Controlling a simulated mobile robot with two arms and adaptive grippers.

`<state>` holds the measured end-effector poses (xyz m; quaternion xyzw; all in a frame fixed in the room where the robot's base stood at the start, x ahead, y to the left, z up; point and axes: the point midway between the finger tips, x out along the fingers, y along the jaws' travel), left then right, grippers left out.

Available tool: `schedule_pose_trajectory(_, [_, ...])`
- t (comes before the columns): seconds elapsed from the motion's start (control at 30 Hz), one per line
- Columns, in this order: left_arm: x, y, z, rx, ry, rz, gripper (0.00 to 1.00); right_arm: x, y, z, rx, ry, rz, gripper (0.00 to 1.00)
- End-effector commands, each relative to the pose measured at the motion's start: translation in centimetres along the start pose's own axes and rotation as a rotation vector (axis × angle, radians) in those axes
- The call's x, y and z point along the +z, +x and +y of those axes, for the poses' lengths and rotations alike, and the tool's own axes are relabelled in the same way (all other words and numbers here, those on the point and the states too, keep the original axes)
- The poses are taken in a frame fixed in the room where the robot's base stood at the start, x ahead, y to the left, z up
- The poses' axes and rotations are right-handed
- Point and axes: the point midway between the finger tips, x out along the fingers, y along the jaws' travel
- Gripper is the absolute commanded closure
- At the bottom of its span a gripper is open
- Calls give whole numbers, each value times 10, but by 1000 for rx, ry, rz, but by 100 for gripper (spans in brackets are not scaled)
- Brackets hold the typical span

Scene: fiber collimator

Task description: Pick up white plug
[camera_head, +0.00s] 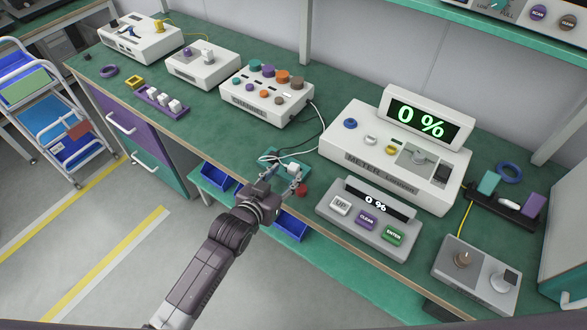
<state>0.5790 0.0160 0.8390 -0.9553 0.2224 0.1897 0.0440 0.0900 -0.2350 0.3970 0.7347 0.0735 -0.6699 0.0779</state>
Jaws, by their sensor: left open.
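My left gripper (282,172) is open at the front edge of the green bench, in front of the meter. A small white piece (292,167) shows by its fingertips, with thin cables beside it. The fingers partly hide this spot, so I cannot tell whether the piece is the white plug or whether they touch it. Several small white pieces (163,98) also sit in a purple holder (150,97) at the left of the bench. My right gripper is not in view.
A small red piece (302,189) lies right of my left gripper. The meter (345,145) and a keypad box (350,225) stand to the right, a knob box (250,100) behind. Blue bins (218,176) hang under the bench edge. Bench space left of the gripper is clear.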

Motion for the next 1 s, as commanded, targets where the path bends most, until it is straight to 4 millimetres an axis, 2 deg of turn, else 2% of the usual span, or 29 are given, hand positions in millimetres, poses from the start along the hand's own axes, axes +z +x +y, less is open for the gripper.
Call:
schedule_pose_trajectory(0.3, [-1, 35, 2, 0, 0, 0, 58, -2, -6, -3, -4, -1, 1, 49])
schedule_pose_trajectory(0.67, [0, 41, 3, 1, 0, -1, 58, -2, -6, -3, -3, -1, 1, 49])
schedule_pose_trajectory(1.0, [0, 41, 4, 2, -1, -2, 94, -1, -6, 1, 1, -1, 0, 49])
